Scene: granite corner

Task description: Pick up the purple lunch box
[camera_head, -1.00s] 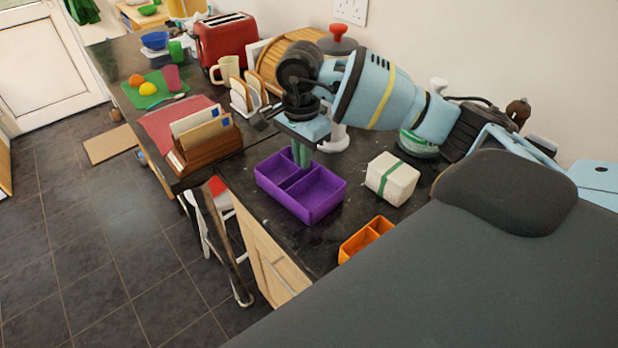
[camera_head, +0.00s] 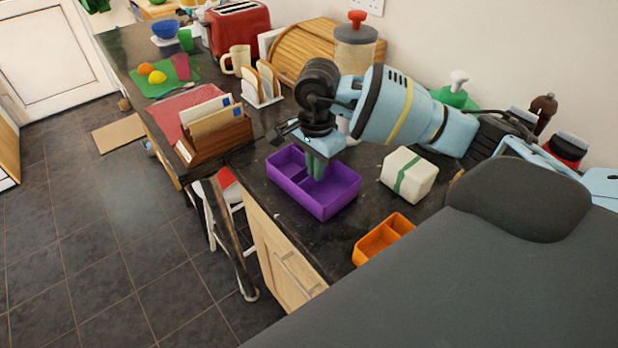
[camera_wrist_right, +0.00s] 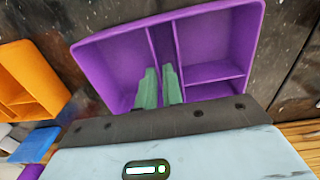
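The purple lunch box (camera_head: 335,200) is an open tray with inner dividers. It sits on the dark granite counter near its front edge, and also fills the top of the right wrist view (camera_wrist_right: 225,45). My right gripper (camera_head: 317,170) points down into it, its green fingers close to an inner divider. In the right wrist view the two fingertips (camera_wrist_right: 160,86) are close together with a narrow gap at the divider. Whether they press on the divider cannot be made out. My left gripper is not in view.
A white box with a green band (camera_head: 409,174) stands right of the lunch box. An orange divided tray (camera_head: 383,238) lies nearer me. A wooden letter rack (camera_head: 215,141) is to the left. A glass jar with a red knob (camera_head: 356,48) stands behind my right gripper.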

